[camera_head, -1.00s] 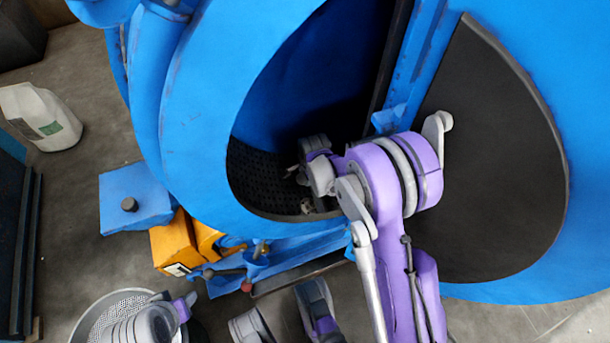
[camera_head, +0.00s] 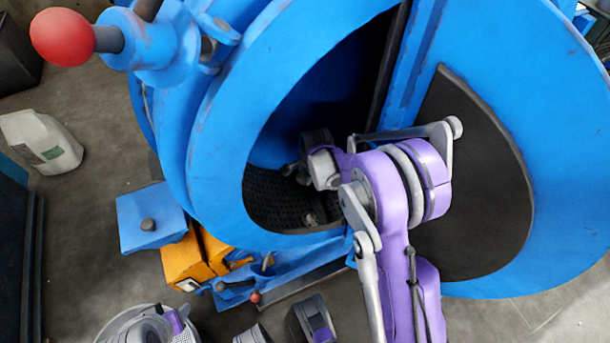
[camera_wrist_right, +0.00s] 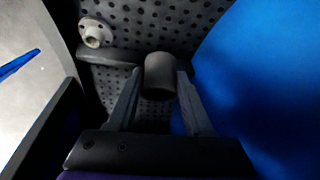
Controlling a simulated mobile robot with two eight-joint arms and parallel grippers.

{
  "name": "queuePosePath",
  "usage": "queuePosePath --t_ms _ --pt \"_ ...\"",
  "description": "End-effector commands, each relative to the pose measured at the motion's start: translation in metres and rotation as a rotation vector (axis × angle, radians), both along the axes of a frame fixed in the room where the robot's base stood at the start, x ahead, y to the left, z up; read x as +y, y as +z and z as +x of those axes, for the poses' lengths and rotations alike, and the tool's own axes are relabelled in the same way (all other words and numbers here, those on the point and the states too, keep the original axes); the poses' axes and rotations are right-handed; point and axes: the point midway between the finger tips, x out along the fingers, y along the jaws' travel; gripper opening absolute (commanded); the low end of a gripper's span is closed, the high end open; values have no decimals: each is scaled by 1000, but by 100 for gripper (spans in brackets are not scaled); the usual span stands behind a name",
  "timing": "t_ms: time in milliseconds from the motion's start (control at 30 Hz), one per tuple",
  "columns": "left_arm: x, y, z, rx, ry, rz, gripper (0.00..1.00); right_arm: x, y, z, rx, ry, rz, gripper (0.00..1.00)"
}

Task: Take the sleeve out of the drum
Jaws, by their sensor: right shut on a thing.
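The blue drum (camera_head: 225,150) stands in front of me with its dark opening facing me and a perforated floor (camera_head: 275,200) inside. My right arm reaches into the opening. In the right wrist view my right gripper (camera_wrist_right: 160,88) is shut on a dark grey cylinder, the sleeve (camera_wrist_right: 160,72), held between the fingertips. Perforated drum wall (camera_wrist_right: 150,25) lies behind it and a blue surface (camera_wrist_right: 265,70) is close on the right. In the head view the wrist mostly hides the fingers, and I cannot make out the sleeve. My left gripper is not clearly visible.
A small flanged part (camera_wrist_right: 95,32) is by the perforated wall, left of the sleeve. The opening's rim is close around my arm. A red knob (camera_head: 62,38) sticks out at the upper left. A round basket (camera_head: 120,322) is at lower left and a white jug (camera_head: 42,140) stands on the floor.

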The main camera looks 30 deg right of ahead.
Motion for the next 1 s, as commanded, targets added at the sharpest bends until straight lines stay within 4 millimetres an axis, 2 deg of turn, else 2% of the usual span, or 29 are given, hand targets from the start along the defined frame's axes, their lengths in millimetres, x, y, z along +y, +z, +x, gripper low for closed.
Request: queuePosePath --t_ms 233,800,1000 --pt "0 4 0 -1 0 0 50 0 6 1 -1 0 0 0" --pt "0 33 -2 -12 0 0 50 0 49 10 -1 0 0 0" --pt "0 33 -2 -12 0 0 50 0 50 10 -1 0 0 0"
